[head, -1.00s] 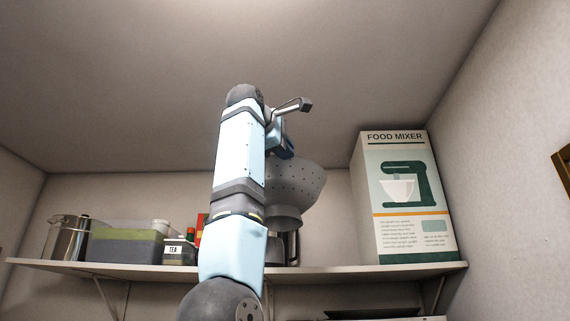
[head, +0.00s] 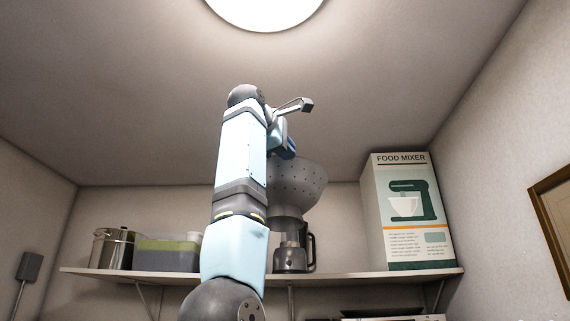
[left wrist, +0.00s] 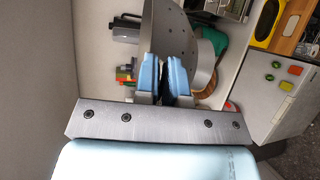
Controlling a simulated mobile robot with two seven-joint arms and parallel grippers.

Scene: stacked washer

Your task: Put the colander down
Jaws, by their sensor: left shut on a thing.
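The colander (head: 298,185) is a grey bowl with small holes and a narrower round base. It hangs in the air above the wall shelf in the head view. My left gripper (head: 290,150) is shut on its upper left edge. In the left wrist view the colander (left wrist: 172,25) fills the top middle, with its wall between the blue fingers (left wrist: 163,75). My left arm hides part of the colander's left side in the head view. My right gripper is in neither view.
The shelf (head: 345,282) holds a metal pot (head: 112,248), a green-grey bin (head: 165,255), a dark jug-like appliance (head: 292,257) below the colander, and a tall food mixer box (head: 412,215) at right. Bare shelf shows between appliance and box. A framed item (head: 555,225) hangs on the right wall.

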